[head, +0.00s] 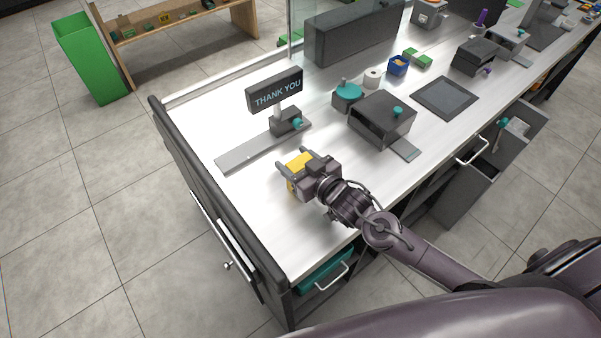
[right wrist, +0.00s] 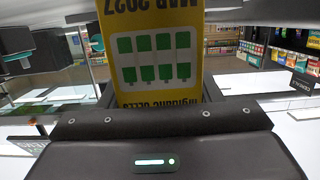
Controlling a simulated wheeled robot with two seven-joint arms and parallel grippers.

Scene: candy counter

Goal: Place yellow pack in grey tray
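My right gripper (head: 294,161) is over the near left part of the white counter, with the yellow pack (head: 299,164) between its fingers. In the right wrist view the yellow pack (right wrist: 158,55) fills the space between the fingers; it has printed text and green blocks on a pale panel. The gripper looks shut on it. Whether the pack touches the counter is unclear. A flat dark grey tray (head: 445,97) lies on the counter to the right, apart from the gripper. My left gripper is not in view.
A THANK YOU sign (head: 275,91) stands behind the gripper on a grey base. A dark box-shaped device (head: 381,117) stands between gripper and tray. A blue container (head: 398,65) and a teal-topped jar (head: 347,93) are behind it. A grey drawer (head: 468,192) is open at the front.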

